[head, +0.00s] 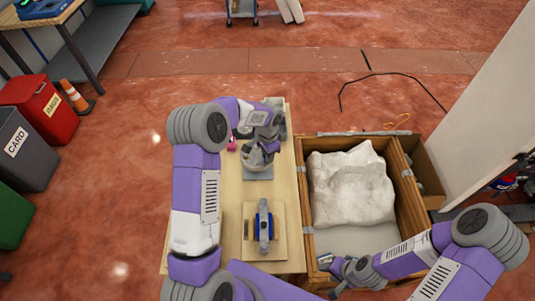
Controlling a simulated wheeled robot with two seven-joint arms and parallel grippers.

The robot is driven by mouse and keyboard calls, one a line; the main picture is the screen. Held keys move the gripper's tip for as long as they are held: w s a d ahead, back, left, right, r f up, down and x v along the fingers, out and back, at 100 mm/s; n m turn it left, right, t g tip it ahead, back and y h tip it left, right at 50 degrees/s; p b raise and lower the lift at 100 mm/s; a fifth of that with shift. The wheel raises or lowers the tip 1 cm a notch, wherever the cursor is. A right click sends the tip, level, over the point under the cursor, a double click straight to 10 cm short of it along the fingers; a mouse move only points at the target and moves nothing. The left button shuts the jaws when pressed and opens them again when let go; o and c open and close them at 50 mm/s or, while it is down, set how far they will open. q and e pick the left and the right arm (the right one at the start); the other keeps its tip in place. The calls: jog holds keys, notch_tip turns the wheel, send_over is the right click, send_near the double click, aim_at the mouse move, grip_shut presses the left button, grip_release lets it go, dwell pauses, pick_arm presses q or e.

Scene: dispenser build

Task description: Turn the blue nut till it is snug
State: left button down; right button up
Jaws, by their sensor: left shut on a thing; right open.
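My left gripper (258,153) is over the far part of the wooden table (232,260). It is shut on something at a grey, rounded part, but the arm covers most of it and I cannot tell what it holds. No blue nut shows clearly. A blue and grey device (264,226) stands on a light wooden board (279,245) nearer to me, apart from the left gripper. My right gripper (328,264) is open and low at the near end of the wooden crate, right of the table.
The wooden crate (299,190) holds a white crumpled sheet (350,185). A small pink item (232,144) lies at the table's left. Bins (38,105) and a cone (75,97) stand far left. A black cable lies on the floor beyond the crate. A pale panel rises at right.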

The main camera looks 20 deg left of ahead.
pick_arm(q)
jog(key=shift+w, duration=0.1)
dwell(0.3)
jog(key=c, duration=1.1)
grip_release()
jog(key=shift+o, duration=0.2)
jog(key=shift+r+p, duration=0.55)
jog(key=shift+r, duration=3.25)
